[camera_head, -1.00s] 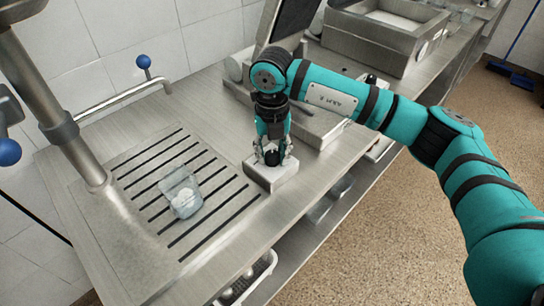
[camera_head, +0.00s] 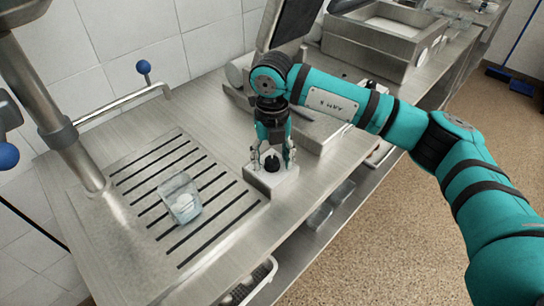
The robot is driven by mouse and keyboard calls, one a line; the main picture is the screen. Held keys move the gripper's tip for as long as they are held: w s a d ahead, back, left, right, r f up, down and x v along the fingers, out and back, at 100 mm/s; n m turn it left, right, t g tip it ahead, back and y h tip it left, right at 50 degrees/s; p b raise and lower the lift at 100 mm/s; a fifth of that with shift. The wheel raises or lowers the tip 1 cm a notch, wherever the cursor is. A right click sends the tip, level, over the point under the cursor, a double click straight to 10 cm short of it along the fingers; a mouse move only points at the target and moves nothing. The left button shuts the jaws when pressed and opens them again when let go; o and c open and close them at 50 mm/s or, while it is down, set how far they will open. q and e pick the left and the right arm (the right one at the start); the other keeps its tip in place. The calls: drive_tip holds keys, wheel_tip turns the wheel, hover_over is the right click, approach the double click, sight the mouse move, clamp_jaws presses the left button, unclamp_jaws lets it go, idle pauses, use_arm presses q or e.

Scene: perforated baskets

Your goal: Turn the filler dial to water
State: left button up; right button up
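The filler dial (camera_head: 271,164) is a black knob on top of a small pale metal box (camera_head: 272,184) at the edge of the steel counter. My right gripper (camera_head: 272,160) points down over the box, with its fingers apart on either side of the dial. I see a gap between the fingers and the knob, so it does not look gripped. The dial's markings are too small to read. My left gripper is not in view.
A clear container (camera_head: 179,198) with something white in it stands on the slotted drain grate (camera_head: 222,205). A thin spout (camera_head: 122,103) with a blue-knobbed lever and a thick steel post (camera_head: 52,110) rise at the left. A steel basin (camera_head: 378,40) is at the back right.

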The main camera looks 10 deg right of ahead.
sight(272, 159)
wheel_tip(272, 159, up, 12)
idle(0.6)
idle(0.4)
